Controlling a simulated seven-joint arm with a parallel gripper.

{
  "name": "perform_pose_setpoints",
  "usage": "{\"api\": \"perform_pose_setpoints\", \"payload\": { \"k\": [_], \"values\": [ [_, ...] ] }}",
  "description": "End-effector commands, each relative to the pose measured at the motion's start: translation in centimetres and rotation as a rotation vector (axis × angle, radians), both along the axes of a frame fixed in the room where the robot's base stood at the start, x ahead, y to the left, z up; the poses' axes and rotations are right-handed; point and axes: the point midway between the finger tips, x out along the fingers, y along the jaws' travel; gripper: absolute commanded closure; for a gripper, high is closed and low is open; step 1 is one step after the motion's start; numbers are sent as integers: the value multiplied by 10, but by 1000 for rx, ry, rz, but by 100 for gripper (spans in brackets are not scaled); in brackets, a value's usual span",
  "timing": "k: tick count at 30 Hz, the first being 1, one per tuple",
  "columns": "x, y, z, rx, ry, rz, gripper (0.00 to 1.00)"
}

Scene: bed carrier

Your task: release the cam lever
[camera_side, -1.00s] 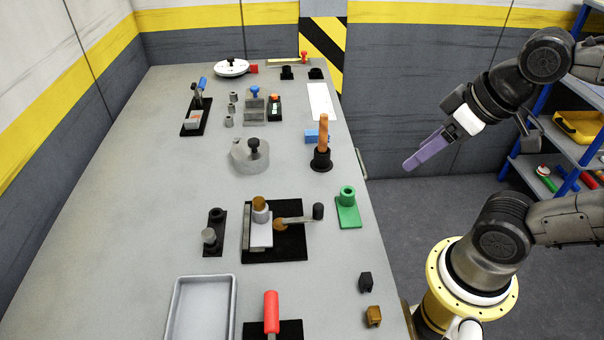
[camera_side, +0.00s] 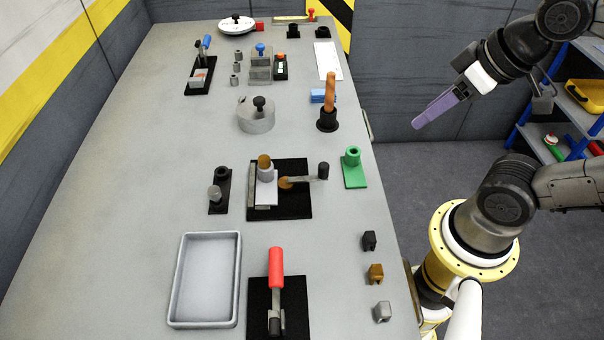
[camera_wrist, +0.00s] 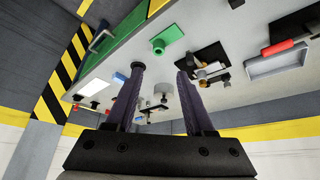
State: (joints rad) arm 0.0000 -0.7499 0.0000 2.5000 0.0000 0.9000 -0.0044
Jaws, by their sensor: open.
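The lever that looks like the cam lever (camera_side: 305,179) is a grey arm with a black knob at its right end and a brown pivot at its left. It lies roughly level on a black base plate (camera_side: 293,207), beside a light grey block with a brown-topped cylinder (camera_side: 265,168). The fixture also shows small in the wrist view (camera_wrist: 208,58). My gripper (camera_side: 420,122) has purple fingers and hangs to the right of the bench, well apart from the lever. In the wrist view its two fingers (camera_wrist: 158,78) stand apart with nothing held between them.
A red-handled clamp (camera_side: 276,268) and an empty grey tray (camera_side: 206,318) stand at the near end. A green bracket (camera_side: 354,170) lies right of the lever. A brown upright handle (camera_side: 329,92) and a round grey pot (camera_side: 256,118) stand farther back. The bench's left side is clear.

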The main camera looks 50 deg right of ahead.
Motion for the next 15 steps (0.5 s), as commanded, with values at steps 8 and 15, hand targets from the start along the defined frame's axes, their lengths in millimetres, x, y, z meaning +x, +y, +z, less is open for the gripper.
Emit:
{"api": "perform_pose_setpoints", "payload": {
  "k": [8, 15],
  "values": [
    [1, -4, 10, -118, 11, 182, 99],
    [34, 2, 29, -312, 117, 571, 100]
  ]
}}
